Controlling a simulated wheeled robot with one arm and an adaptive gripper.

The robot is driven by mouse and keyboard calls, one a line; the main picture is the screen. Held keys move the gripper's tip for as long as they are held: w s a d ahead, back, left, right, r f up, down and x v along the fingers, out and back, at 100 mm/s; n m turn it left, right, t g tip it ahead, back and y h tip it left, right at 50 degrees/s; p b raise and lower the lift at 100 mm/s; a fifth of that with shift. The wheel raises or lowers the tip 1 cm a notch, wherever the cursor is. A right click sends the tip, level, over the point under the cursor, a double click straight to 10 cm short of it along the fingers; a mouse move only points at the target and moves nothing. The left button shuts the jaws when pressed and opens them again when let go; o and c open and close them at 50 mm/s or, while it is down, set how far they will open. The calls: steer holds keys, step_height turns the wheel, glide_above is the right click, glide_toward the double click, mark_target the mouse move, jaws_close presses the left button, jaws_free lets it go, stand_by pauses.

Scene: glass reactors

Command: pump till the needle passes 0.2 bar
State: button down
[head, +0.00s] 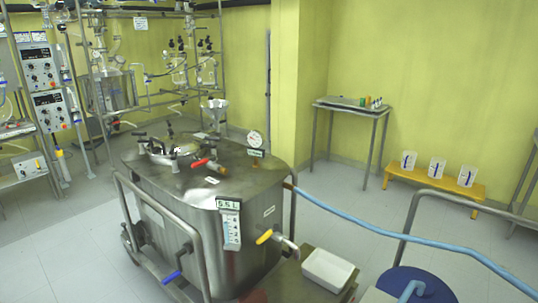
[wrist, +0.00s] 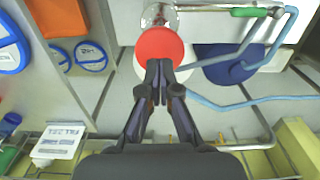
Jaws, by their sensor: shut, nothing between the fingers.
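The pressure gauge (head: 254,140) is a white round dial on top of the steel tank (head: 190,225) in the head view; its needle is too small to read. My gripper (wrist: 158,68) is shut and empty in the wrist view, its fingertips overlapping the lower edge of a red disc (wrist: 160,46). I cannot tell whether they touch it. A white round part (wrist: 139,66) shows below the disc. I cannot tell for sure which part is the pump. My gripper is not in the head view.
A blue hose (head: 385,230) runs from the tank to the right. A blue round object (head: 425,283) is at bottom right, near a metal rail and a white tray (head: 327,269). A yellow bench (head: 395,174) holds several beakers. Floor behind the tank is clear.

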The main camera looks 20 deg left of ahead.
steer(key=shift+r, duration=0.1)
step_height(320, 180, up, 6)
steer(key=p, duration=0.3)
stand_by(0.4)
